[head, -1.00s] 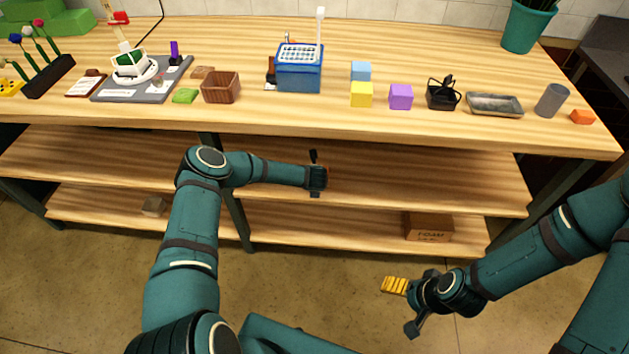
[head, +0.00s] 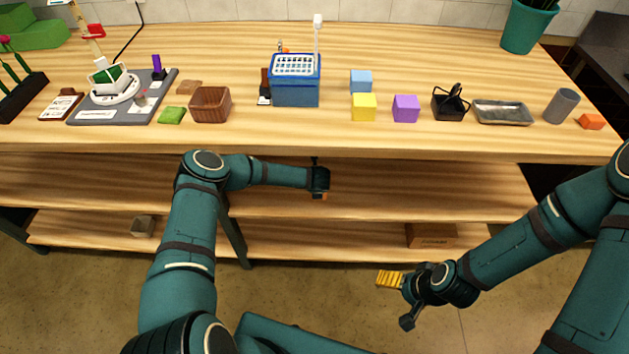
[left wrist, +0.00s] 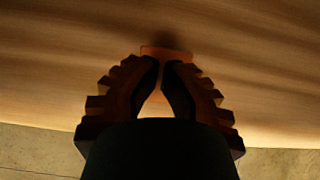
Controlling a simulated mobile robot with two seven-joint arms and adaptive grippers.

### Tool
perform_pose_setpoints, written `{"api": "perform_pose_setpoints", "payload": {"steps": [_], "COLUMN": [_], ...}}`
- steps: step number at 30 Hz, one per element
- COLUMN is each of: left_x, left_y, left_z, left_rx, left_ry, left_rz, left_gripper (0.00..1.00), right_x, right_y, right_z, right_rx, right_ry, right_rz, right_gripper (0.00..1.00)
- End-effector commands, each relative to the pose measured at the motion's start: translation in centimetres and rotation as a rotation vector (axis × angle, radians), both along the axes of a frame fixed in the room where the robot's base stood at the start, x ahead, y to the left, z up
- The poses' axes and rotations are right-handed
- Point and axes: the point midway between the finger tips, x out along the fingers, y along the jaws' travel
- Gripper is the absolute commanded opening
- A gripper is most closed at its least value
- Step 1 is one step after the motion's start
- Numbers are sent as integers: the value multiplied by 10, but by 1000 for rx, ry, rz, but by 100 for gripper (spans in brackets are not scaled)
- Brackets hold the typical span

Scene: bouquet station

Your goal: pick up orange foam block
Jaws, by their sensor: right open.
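An orange block (head: 591,122) lies on the tabletop at the far right, beside a grey cylinder. My right gripper (head: 396,301) is open and empty, low in front of the shelves and well away from that block. My left gripper (head: 319,184) is in front of the middle shelf, below the table edge. In the dark left wrist view its fingertips (left wrist: 164,64) are close together, with a narrow gap. An orange-brown patch (left wrist: 166,53) shows just beyond them; I cannot tell what it is or whether they touch it.
On the worktop (head: 400,146) are a blue basket (head: 296,92), yellow cube (head: 363,108), purple cube (head: 405,109), black basket (head: 449,106), metal tray (head: 502,113) and grey cylinder (head: 561,106). A carton (head: 431,236) is on the low shelf. The tabletop's front strip is clear.

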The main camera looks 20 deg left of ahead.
Motion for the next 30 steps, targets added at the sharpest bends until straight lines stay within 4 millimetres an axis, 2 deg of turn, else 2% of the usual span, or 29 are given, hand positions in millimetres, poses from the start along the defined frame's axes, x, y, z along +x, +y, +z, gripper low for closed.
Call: {"api": "perform_pose_setpoints", "payload": {"steps": [9, 20, 23, 30], "left_x": [-1, -5, -15, -60], "left_y": [-5, -6, -10, -23], "left_z": [-11, -13, -12, -11], "left_rx": [0, -2, -2, -4], "left_ry": [0, 5, 9, 14], "left_rz": [2, 1, -1, -2], "left_gripper": [0, 0, 0, 0], "right_x": [1, 1, 0, -5], "right_y": [0, 0, 0, 1], "right_z": [-7, -5, 3, 31], "right_rx": [0, 0, 0, 3], "right_ry": [-4, -3, -1, 12], "right_rz": [-1, -1, 0, 2], "right_gripper": [83, 83, 83, 83]}}
